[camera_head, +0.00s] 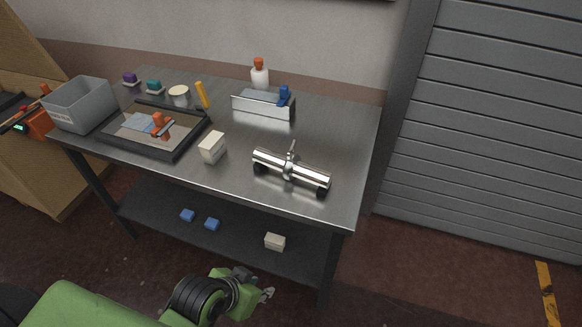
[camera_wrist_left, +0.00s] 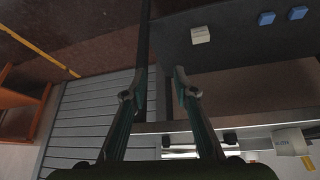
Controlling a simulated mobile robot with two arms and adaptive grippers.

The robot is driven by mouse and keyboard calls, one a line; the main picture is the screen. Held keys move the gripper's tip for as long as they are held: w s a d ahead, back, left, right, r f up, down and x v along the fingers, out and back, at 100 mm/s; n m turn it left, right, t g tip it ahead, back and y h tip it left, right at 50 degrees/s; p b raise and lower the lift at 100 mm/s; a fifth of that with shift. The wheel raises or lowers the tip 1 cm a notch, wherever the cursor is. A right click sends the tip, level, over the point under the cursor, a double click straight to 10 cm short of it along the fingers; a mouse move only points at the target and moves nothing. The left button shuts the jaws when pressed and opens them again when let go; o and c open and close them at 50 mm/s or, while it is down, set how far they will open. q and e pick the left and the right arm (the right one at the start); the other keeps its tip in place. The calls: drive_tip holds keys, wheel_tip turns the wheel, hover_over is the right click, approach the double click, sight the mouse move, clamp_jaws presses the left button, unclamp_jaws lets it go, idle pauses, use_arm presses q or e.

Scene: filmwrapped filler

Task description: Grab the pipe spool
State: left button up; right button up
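The pipe spool (camera_head: 305,174) is a shiny metal pipe with a clamp-like fitting at its middle. It lies on dark supports near the front right of the steel workbench (camera_head: 340,125). My left gripper (camera_head: 266,293) is low in front of the bench, below the tabletop and apart from the spool. In the left wrist view its two fingers (camera_wrist_left: 156,90) are spread with nothing between them. A shiny piece, apparently the spool (camera_wrist_left: 180,152), shows partly behind the fingers at the bottom there. My right gripper is not in view.
A white box (camera_head: 212,148) stands left of the spool. A black-rimmed tray (camera_head: 180,150), a grey bin (camera_head: 82,105), a metal holder (camera_head: 262,104) and a white bottle (camera_head: 260,77) are also on top. The lower shelf (camera_head: 240,245) holds blue blocks (camera_head: 212,224) and a pale box (camera_head: 275,242).

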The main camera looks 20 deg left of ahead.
use_arm(q)
drive_tip(key=w+d+r+t+h, duration=0.25)
drive_tip(key=w+r+t, duration=0.2)
drive_tip(key=w, duration=0.35)
drive_tip(key=n+t+y, duration=0.2)
drive_tip(key=t+y, duration=0.2)
drive_tip(key=t, duration=0.4)
approach(295, 139)
drive_tip(key=w+p, duration=0.2)
drive_tip(key=w, duration=0.4)
drive_tip(key=shift+w+d+f, duration=0.1)
drive_tip(key=shift+w, duration=0.65)
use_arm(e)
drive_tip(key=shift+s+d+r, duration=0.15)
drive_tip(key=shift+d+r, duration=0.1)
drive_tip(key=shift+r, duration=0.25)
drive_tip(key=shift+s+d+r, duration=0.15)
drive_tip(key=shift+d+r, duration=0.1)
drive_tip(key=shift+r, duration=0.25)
use_arm(q)
drive_tip(key=shift+s, duration=0.1)
